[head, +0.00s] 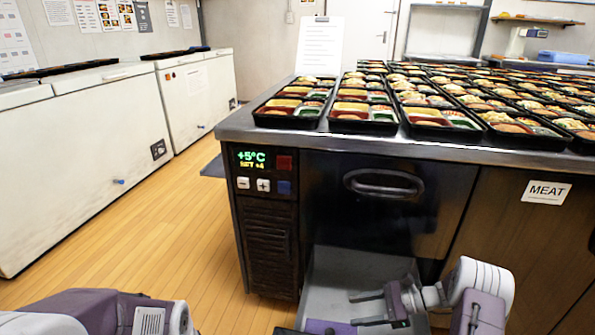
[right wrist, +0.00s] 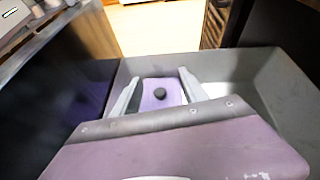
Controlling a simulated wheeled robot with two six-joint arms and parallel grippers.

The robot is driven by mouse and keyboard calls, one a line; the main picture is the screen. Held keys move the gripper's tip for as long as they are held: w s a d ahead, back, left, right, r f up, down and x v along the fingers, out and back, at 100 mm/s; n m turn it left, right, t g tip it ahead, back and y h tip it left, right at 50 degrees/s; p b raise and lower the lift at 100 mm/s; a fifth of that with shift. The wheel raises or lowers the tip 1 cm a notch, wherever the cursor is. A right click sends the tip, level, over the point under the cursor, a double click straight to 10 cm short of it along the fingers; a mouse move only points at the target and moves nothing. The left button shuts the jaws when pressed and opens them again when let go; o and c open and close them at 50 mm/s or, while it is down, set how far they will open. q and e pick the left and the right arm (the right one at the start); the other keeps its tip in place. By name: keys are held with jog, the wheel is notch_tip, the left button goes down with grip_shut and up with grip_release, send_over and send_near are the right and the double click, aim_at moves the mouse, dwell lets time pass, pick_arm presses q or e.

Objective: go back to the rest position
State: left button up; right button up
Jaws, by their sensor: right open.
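My right gripper (head: 354,309) is at the bottom of the head view, in front of the fridge counter and over an open grey drawer (head: 335,268). Its two fingers are apart with nothing between them. In the right wrist view the fingers (right wrist: 158,80) are also spread, with the grey drawer wall (right wrist: 285,85) beside and beyond them. A purple surface with a dark round knob shows past the fingertips, apart from them as far as I can tell. My left arm (head: 110,312) enters at the bottom left; its gripper is not in view.
The steel counter (head: 236,127) carries many filled black bento trays (head: 290,112). Its front has a handle (head: 384,184), a +5°C display (head: 251,159) and a MEAT label (head: 546,192). White chest freezers (head: 90,150) line the left wall. The wooden floor (head: 150,235) between is clear.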

jog(key=s+a+r+n+g+h+p, duration=0.1)
jog(key=a+r+n+g+p, duration=0.15)
jog(key=a+r, duration=0.35)
jog(key=s+a+r+n+g+h+p, duration=0.1)
jog(key=s+a+r+n, duration=0.15)
jog(key=r, duration=0.55)
jog(key=s+a+r+n+g+h+p, duration=0.1)
jog(key=s+a+r+n+h+p, duration=0.2)
jog(key=s, duration=0.4)
jog(key=s+d+n+t+h, duration=0.2)
jog(key=s+d+n+h, duration=0.45)
jog(key=s+n, duration=0.25)
pick_arm(q)
notch_tip(320, 180, up, 47)
jog(key=p, duration=3.8)
jog(key=shift+f+p, duration=0.15)
jog(key=shift+p, duration=0.2)
pick_arm(e)
notch_tip(320, 180, up, 37)
jog(key=w+d+n+h, duration=0.1)
jog(key=w+n, duration=0.1)
jog(key=shift+d+f+t, duration=0.15)
jog(key=shift+d+t, duration=0.15)
jog(key=shift+t, duration=0.15)
